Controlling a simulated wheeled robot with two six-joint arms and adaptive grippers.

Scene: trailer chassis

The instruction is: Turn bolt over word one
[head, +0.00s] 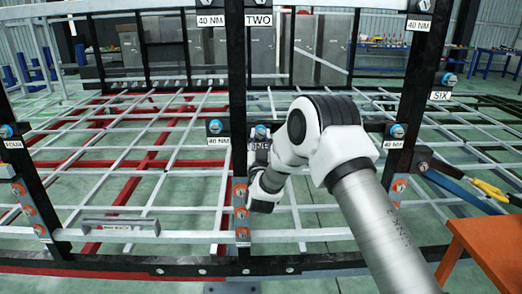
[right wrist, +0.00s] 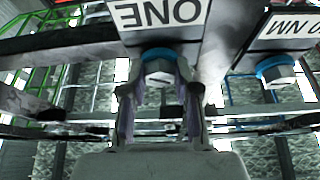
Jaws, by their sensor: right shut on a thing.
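The bolt over the word ONE has a grey hex head and a blue ring (right wrist: 158,64); in the head view it shows small on the dark frame's middle post (head: 261,131). The ONE label (right wrist: 160,13) appears upside down in the right wrist view and is partly covered in the head view. My right gripper (right wrist: 160,85) is shut on this bolt, one finger on each side of its head. In the head view my right arm reaches in from the lower right and hides most of the gripper. My left gripper is not in view.
A similar bolt (head: 214,127) over a 40 NM label sits just left on the post. Another blue-ringed bolt (head: 397,131) is on the right post. Orange-ringed bolts (head: 240,190) run down the middle post. An orange table (head: 485,245) stands at the lower right.

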